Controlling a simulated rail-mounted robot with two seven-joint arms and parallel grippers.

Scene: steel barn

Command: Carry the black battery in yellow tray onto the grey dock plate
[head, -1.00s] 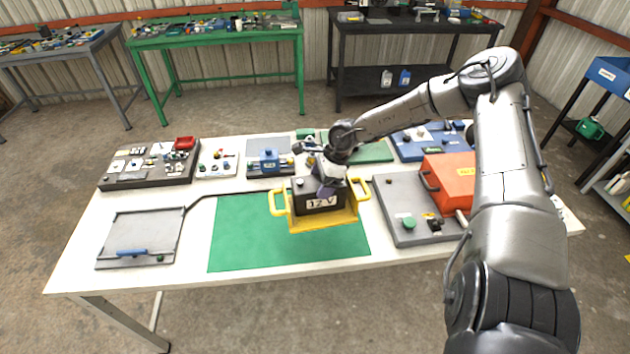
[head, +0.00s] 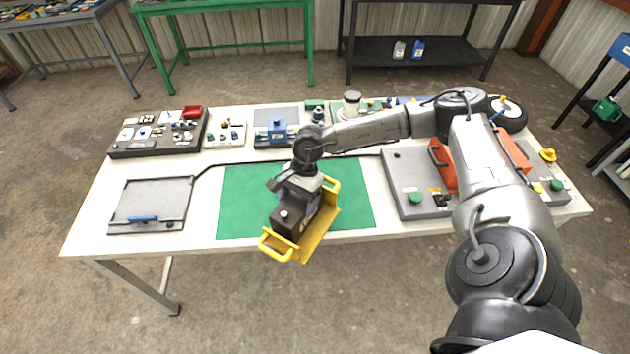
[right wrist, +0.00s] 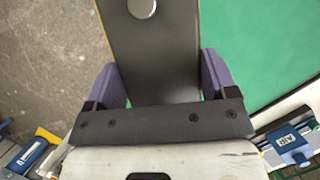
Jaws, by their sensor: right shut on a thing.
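The black battery (head: 287,216) sits in the yellow tray (head: 318,235), which has a yellow handle at each end. My right gripper (head: 298,192) is shut on the battery from above; the right wrist view shows its purple fingers on both sides of the black battery top (right wrist: 155,60). Battery and tray are turned at an angle over the front of the green mat and appear raised, with the near handle reaching past the table's front edge. The grey dock plate (head: 150,200) lies at the table's left, with a blue bar at its front. My left gripper is not in view.
The green mat (head: 240,195) is otherwise bare. A black cable (head: 240,162) runs behind it from the grey plate. A dark panel (head: 155,150) and small fixtures line the back. A grey slab (head: 405,165) with an orange box stands right.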

